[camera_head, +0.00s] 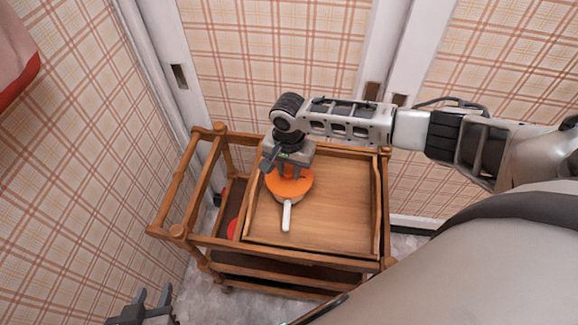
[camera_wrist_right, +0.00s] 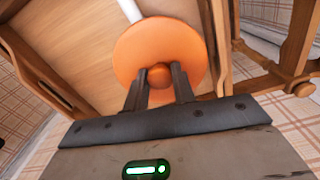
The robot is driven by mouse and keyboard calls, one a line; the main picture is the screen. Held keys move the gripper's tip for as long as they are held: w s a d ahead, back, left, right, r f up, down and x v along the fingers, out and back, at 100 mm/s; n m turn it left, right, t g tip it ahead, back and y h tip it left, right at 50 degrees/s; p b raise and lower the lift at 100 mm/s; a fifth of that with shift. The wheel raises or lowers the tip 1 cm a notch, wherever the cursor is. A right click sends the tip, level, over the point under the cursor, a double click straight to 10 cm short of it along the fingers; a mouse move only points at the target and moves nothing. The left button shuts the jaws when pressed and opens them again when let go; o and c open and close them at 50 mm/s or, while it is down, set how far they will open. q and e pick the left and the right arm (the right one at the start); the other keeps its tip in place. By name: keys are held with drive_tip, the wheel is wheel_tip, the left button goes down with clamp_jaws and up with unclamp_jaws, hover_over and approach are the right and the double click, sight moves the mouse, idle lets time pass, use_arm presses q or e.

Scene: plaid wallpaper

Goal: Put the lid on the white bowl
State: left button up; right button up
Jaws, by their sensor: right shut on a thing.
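The orange lid (camera_head: 300,187) is a round disc with a knob (camera_wrist_right: 159,77) in its middle, and it also shows in the wrist view (camera_wrist_right: 135,45). My right gripper (camera_head: 289,172) is shut on the knob from above; in the wrist view its fingers (camera_wrist_right: 159,84) stand on both sides of it. The white bowl is mostly hidden under the lid; its white handle (camera_head: 287,216) sticks out toward the front. I cannot tell whether the lid rests fully on the bowl's rim. My left gripper (camera_head: 153,297) is empty, fingers apart, at the bottom left.
The bowl stands on the wooden tray top (camera_head: 335,215) of a cart with raised edges. A wooden rail (camera_head: 187,185) rises at the cart's left. A red thing (camera_head: 232,229) lies lower down at the left. The tray's right side is clear. Plaid walls (camera_head: 275,55) stand close behind.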

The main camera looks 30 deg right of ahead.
use_arm(q)
drive_tip(key=shift+r, duration=0.2)
use_arm(e)
drive_tip(key=shift+f, duration=0.3)
idle(0.3)
use_arm(q)
drive_tip(key=shift+w+r+p, duration=0.1)
drive_tip(key=shift+r+p, duration=0.3)
drive_tip(key=shift+p, duration=0.15)
use_arm(e)
drive_tip(key=shift+f, duration=0.1)
idle(0.3)
drive_tip(key=o, duration=1)
drive_tip(key=shift+o, duration=0.2)
use_arm(q)
drive_tip(key=shift+f, duration=0.15)
use_arm(e)
drive_tip(key=shift+r, duration=0.55)
use_arm(q)
drive_tip(key=shift+a+p, duration=0.3)
drive_tip(key=shift+p, duration=0.4)
use_arm(e)
wheel_tip(320, 180, up, 15)
